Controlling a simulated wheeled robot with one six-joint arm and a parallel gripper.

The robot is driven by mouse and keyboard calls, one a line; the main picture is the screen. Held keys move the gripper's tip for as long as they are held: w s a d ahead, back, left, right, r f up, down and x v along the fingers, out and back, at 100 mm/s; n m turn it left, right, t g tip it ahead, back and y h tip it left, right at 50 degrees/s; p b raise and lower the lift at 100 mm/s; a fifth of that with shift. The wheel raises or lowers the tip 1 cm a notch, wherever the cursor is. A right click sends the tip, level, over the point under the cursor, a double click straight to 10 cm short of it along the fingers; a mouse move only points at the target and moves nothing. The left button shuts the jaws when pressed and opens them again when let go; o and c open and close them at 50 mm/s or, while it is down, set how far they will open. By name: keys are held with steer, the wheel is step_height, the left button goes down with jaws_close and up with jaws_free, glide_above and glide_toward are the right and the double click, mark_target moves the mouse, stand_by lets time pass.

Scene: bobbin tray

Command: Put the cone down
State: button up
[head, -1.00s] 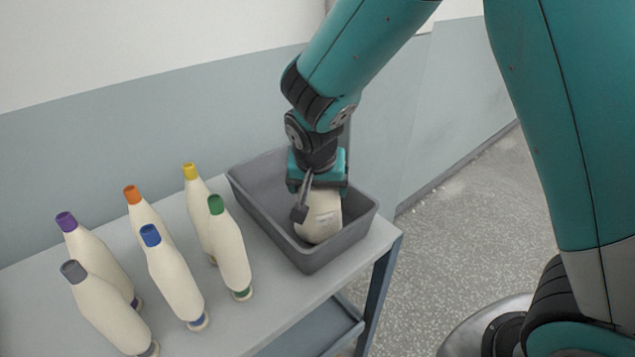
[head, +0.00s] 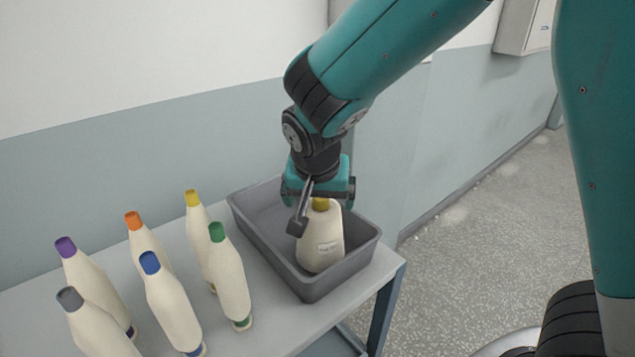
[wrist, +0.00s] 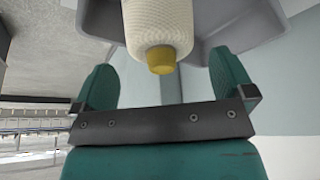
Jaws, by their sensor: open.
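A cream yarn cone (head: 322,243) with a dull yellow tip stands about upright in the grey tray (head: 330,283), towards its front right. It also shows in the wrist view (wrist: 157,30), its yellow tip pointing at my gripper. My gripper (head: 312,205) is above the cone in the head view. In the wrist view its two teal fingers (wrist: 166,85) stand wide apart on either side of the tip, with gaps to both. It is open and holds nothing.
Several cream cones with purple, orange, yellow, grey, blue and green (head: 230,275) tips stand on the table (head: 275,325) left of the tray. The wall is behind the table. The tray's back left part looks empty. Open floor lies to the right.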

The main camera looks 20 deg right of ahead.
steer(key=v, duration=0.6)
steer(key=s+a+r+n+g+y, duration=0.1)
steer(key=s+n+g+y, duration=0.1)
steer(key=s+n, duration=0.4)
steer(key=s+a+r+n+g+y, duration=0.1)
steer(key=s+n+y, duration=0.3)
steer(key=s, duration=1)
steer(key=n+g, duration=0.1)
steer(key=n, duration=0.1)
steer(key=shift+a+n, duration=0.3)
steer(key=shift+a, duration=0.1)
